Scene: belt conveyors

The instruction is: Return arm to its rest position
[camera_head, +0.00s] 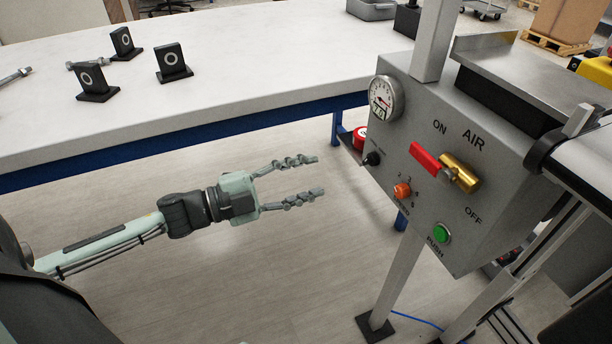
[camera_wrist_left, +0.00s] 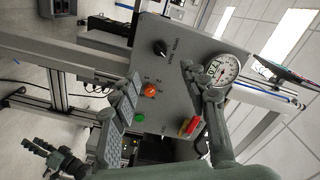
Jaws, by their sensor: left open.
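My left gripper (camera_head: 318,175) reaches in from the left in the head view. Its two fingers are spread and nothing is between them. It hangs in free air to the left of the grey control box (camera_head: 400,128), apart from it. In the left wrist view, its fingers (camera_wrist_left: 165,100) frame the box face. The box carries a gauge (camera_head: 385,97), a red handle (camera_head: 427,158) on a brass valve (camera_head: 459,174), an orange selector (camera_head: 402,190), a black knob (camera_head: 373,158) and a green push button (camera_head: 442,233). My right gripper is not seen in the head view.
A white table (camera_head: 260,75) with a blue frame stands behind the arm. Several black bearing blocks (camera_head: 172,62) stand on it. A metal post (camera_head: 400,270) supports the box. A conveyor (camera_head: 570,160) is at the right. The floor below my left gripper is clear.

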